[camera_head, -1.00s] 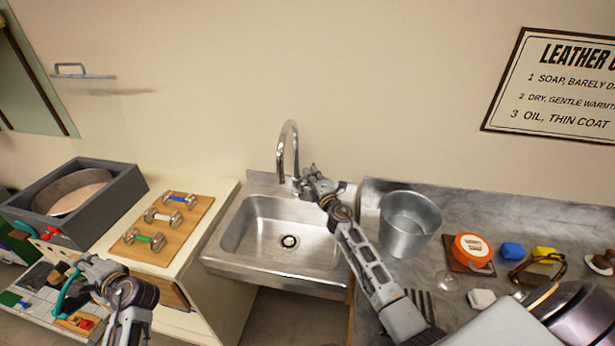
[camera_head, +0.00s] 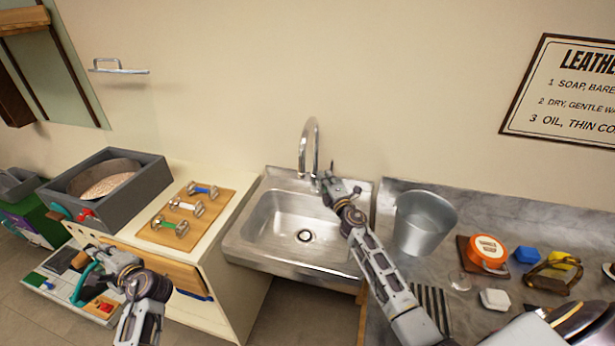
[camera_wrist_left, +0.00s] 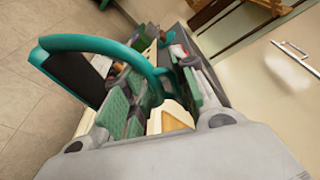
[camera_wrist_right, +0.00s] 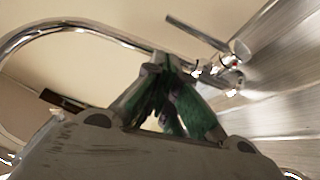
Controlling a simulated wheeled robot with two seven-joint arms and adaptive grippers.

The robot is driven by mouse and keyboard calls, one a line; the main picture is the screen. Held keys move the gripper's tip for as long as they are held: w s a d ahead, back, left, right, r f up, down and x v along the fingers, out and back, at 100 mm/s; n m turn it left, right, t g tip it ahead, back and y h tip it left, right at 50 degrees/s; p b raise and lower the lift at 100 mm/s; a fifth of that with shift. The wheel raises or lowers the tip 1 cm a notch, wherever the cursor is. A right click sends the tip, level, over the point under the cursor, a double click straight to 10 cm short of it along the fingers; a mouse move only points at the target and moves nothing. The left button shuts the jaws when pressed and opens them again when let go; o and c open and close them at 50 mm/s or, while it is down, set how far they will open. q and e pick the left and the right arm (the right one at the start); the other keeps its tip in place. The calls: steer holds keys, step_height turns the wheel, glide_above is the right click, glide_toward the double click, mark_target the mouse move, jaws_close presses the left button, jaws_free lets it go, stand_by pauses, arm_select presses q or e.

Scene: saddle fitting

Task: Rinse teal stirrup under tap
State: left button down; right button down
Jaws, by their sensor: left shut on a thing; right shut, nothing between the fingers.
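The teal stirrup (camera_wrist_left: 100,44), a curved loop with a dark tread, is held in my left gripper (camera_wrist_left: 155,105). In the head view my left gripper (camera_head: 98,256) is shut on the stirrup (camera_head: 84,282) at the lower left, left of the sink. The silver tap (camera_head: 309,138) arches above the steel sink (camera_head: 287,258); no water stream shows. My right gripper (camera_head: 328,180) is shut and empty beside the tap's base. In the right wrist view its green-padded fingers (camera_wrist_right: 168,65) are close to the tap's lever (camera_wrist_right: 195,32); I cannot tell whether they touch.
A board (camera_head: 190,222) with several metal pieces lies on the cabinet between my left gripper and the sink. A metal bucket (camera_head: 424,225) stands right of the sink, with an orange tin (camera_head: 487,252) beyond. The basin is clear.

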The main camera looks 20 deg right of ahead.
steer(key=s, duration=0.9)
steer(key=shift+a, duration=0.15)
stand_by(0.5)
steer(key=shift+s, duration=0.1)
steer(key=shift+s+f, duration=0.1)
stand_by(0.5)
